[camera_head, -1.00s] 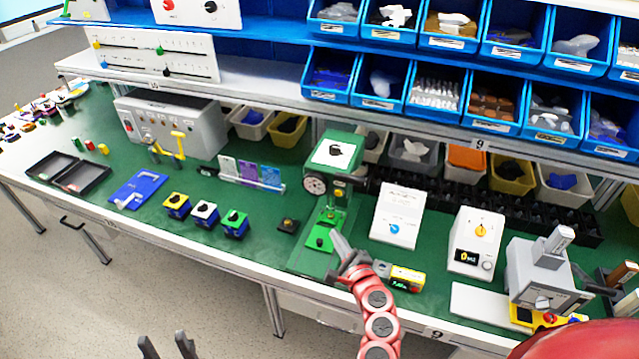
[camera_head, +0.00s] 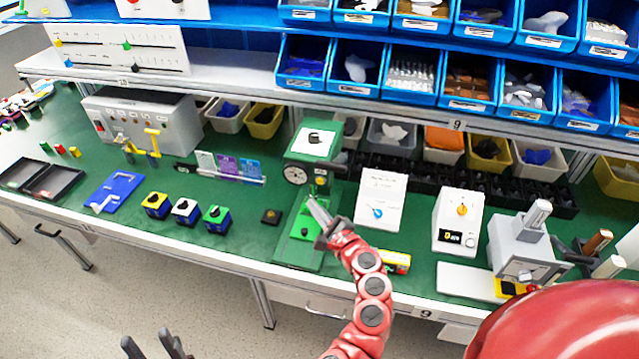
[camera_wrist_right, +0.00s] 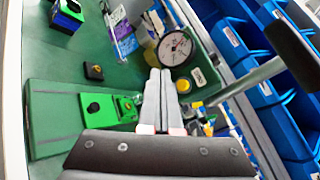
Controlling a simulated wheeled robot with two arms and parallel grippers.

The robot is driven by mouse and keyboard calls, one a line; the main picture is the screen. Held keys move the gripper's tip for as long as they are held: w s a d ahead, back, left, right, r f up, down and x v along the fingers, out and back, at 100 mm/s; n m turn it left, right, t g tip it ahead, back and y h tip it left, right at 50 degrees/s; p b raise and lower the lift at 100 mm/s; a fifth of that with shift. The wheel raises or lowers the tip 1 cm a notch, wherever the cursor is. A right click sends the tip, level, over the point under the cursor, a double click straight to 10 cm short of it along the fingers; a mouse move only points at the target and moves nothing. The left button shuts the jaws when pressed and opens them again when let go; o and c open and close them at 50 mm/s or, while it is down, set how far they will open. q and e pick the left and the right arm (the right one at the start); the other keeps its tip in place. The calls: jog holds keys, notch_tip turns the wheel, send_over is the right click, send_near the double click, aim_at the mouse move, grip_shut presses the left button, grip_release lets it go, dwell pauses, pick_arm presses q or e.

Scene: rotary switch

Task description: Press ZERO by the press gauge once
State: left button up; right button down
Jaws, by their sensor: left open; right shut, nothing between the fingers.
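The green press (camera_head: 312,146) stands at the middle of the bench. Its round white gauge (camera_head: 295,174) faces front; the gauge is large in the right wrist view (camera_wrist_right: 175,48). A round yellow button (camera_head: 321,180) sits beside the gauge, and it also shows in the right wrist view (camera_wrist_right: 183,86) near a small pale label too small to read. My right gripper (camera_head: 312,201) is shut and empty, in front of the press and below the button. In the wrist view its fingertips (camera_wrist_right: 160,73) point toward the gauge and appear close to the button. My left gripper (camera_head: 150,345) is open, away from the bench.
A small black button box (camera_head: 271,216) lies left of the press base. A white panel with a blue knob (camera_head: 377,212) and a white box with a display (camera_head: 456,222) stand to the right. Blue bins (camera_head: 410,92) hang above, behind the press.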

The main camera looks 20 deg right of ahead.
aim_at(320, 181)
jog(key=shift+w+d+b, duration=0.3)
jog(key=shift+w+d, duration=0.4)
jog(key=shift+w, duration=0.35)
jog(key=shift+w+d+b, duration=0.25)
jog(key=shift+w+d, duration=0.4)
jog(key=shift+w, duration=0.35)
jog(key=shift+d, duration=0.1)
dwell(0.4)
jog(key=shift+w+d, duration=0.2)
jog(key=shift+w, duration=0.15)
jog(key=shift+w+d+b, duration=0.2)
jog(key=shift+w+b, duration=0.1)
jog(key=shift+b, duration=0.05)
dwell(0.7)
jog(key=shift+s+a, duration=0.5)
jog(key=shift+s, duration=0.15)
dwell(0.3)
